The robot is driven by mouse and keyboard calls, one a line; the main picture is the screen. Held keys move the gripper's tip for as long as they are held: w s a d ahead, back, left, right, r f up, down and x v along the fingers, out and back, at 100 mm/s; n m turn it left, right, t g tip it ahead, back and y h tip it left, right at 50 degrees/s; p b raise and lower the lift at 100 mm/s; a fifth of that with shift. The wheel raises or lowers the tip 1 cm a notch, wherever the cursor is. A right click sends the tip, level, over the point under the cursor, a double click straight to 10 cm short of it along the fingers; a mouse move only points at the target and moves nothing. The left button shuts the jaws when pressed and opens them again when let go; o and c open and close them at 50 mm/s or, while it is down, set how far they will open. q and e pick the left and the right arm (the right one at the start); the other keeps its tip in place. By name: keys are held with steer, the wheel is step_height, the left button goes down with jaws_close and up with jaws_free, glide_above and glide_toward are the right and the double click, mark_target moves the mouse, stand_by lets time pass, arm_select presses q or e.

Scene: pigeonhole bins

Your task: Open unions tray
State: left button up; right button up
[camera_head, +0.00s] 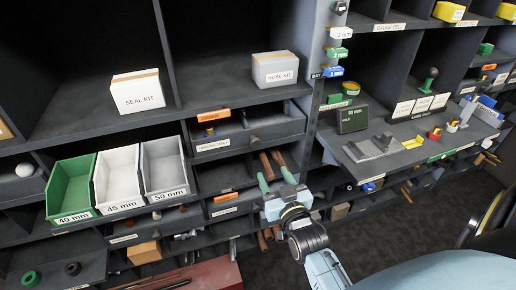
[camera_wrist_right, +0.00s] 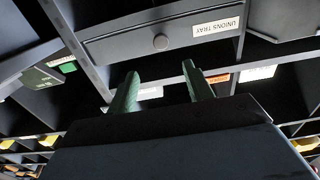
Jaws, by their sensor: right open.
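The unions tray (camera_head: 235,144) is a dark grey drawer with a round knob (camera_head: 254,138) and a white label, in the cabinet's middle column. It looks shut. In the right wrist view the unions tray (camera_wrist_right: 125,46), its knob (camera_wrist_right: 161,42) and its label (camera_wrist_right: 216,27) show clearly beyond the fingertips. My right gripper (camera_head: 276,177) is open and empty, in front of the cabinet and lower than the knob in the head view. Its two green fingers (camera_wrist_right: 161,82) are apart and do not touch the knob. My left gripper is not in view.
Green, white and grey bins (camera_head: 118,178) stand left of the tray. A seal kit box (camera_head: 137,92) and a hose kit box (camera_head: 275,70) sit on shelves above.

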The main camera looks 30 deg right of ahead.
mark_target(256, 145)
steer(key=b+x, duration=0.2)
steer(key=x, duration=0.9)
steer(key=shift+w, duration=0.9)
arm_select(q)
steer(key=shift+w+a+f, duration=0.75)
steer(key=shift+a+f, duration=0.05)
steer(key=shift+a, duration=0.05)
arm_select(e)
jaws_close()
